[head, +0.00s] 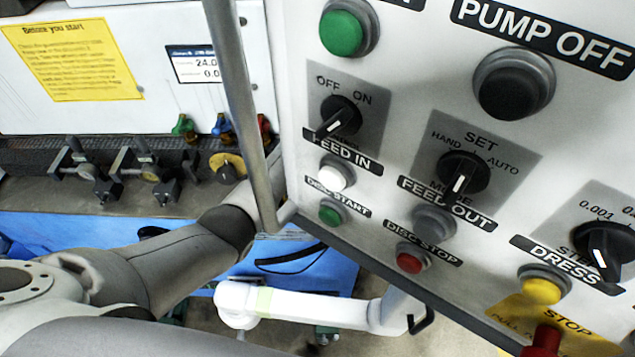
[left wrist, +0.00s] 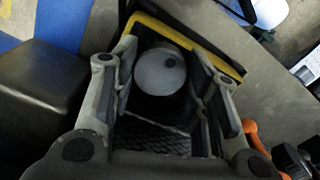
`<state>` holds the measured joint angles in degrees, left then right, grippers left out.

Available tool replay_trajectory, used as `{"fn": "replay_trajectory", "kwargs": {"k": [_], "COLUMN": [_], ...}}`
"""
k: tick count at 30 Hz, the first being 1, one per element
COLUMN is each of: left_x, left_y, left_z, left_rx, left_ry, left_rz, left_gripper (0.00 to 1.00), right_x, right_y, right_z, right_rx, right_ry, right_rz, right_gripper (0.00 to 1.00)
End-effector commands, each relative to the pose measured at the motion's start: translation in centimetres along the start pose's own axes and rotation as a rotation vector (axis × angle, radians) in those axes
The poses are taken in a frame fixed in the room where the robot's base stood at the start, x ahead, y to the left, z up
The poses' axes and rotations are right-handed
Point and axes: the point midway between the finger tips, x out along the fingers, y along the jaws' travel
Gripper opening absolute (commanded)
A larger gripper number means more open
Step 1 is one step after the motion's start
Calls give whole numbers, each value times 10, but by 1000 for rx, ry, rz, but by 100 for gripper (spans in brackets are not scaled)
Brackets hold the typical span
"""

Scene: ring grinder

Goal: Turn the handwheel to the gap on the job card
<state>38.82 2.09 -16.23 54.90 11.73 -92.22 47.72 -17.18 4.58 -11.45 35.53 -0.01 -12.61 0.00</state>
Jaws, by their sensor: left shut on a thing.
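The knob sits between the two fingers. I cannot tell whether it is the handwheel's handle, as the wheel's rim and scale do not show clearly. In the head view my left arm reaches behind the control panel, which hides the gripper. A white card (head: 195,66) with a dark header shows "24.0" and "0.0"; its right part is hidden by a grey post. It may be the job card. My right gripper is not in view.
The control panel (head: 390,190) with buttons and rotary switches fills the head view's right side. The grey post (head: 238,105) stands at its left edge. A yellow "Before you start" notice (head: 72,60) is behind. A white tube (head: 310,306) runs below the panel.

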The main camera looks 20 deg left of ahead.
Motion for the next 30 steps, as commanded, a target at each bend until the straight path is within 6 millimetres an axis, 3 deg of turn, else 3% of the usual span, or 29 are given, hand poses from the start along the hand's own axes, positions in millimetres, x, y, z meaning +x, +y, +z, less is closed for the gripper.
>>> {"fn": "replay_trajectory", "kwargs": {"k": [17, 18, 20, 30], "left_x": [-1, -1, -1, -2], "left_y": [1, 1, 1, 0], "left_z": [-1, -1, -1, 0], "left_rx": [-36, -36, -36, -35], "left_ry": [3, 2, 2, 2], "left_rz": [1, 1, 1, 1], "left_gripper": [18, 43, 51, 52], "right_x": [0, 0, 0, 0], "right_y": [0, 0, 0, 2], "right_z": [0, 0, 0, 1], "right_rx": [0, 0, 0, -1], "right_ry": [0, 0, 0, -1], "right_rz": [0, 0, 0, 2], "right_gripper": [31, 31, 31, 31]}}
